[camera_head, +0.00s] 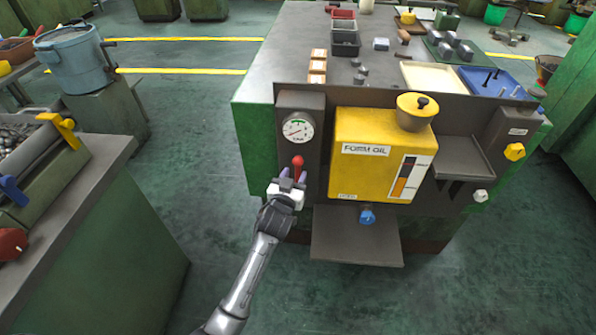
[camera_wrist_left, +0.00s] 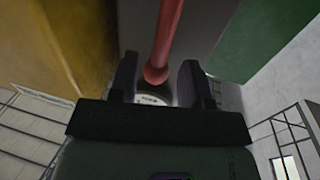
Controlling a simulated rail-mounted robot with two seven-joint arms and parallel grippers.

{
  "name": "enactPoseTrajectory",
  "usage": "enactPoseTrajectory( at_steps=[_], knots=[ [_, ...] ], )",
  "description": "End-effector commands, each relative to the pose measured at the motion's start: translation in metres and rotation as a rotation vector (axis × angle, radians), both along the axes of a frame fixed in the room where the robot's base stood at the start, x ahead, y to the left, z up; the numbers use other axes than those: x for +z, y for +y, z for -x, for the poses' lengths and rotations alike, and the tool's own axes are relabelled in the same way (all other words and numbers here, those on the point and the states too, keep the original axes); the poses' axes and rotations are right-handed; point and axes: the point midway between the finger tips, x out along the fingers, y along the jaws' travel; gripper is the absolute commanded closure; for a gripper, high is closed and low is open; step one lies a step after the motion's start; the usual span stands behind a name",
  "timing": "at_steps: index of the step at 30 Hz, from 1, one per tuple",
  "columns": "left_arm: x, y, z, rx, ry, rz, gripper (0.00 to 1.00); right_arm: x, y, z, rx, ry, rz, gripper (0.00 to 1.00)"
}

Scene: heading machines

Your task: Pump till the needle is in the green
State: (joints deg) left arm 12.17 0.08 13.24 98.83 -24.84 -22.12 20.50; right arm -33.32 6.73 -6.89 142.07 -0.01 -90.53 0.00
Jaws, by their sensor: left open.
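The gauge (camera_head: 298,128) has a white dial with a green arc near its top and a red needle; the needle's exact reading is too small to tell. Below it is the red pump lever (camera_head: 297,162) with a round knob, on a grey panel. My left gripper (camera_head: 293,176) is at the lever, its fingers pointing up. In the left wrist view the red lever (camera_wrist_left: 164,45) hangs between the two open fingers (camera_wrist_left: 158,80), and the gauge (camera_wrist_left: 152,99) shows partly behind it. I cannot tell whether a finger touches the lever. My right gripper is not in view.
A yellow FORM OIL tank (camera_head: 372,150) with a funnel cap stands just right of the lever. A blue knob (camera_head: 367,216) sits below it, above a grey shelf (camera_head: 355,245). A yellow knob (camera_head: 514,151) is at the far right.

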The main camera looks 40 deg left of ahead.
Motion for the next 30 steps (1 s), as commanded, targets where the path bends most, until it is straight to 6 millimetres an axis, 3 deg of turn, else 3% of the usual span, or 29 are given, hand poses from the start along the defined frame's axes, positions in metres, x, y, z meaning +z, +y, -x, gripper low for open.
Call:
enactPoseTrajectory(
  at_steps=[9,22,30],
  knots=[
    [-0.001,0.013,-0.032,0.0,0.0,-0.001,0.56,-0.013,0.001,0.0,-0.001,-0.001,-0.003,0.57],
    [0.0,0.015,-0.037,0.001,0.001,0.0,0.56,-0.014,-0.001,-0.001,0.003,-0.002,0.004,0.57],
    [0.0,0.015,-0.037,0.0,0.001,0.0,0.8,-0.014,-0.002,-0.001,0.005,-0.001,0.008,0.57]
  ],
)
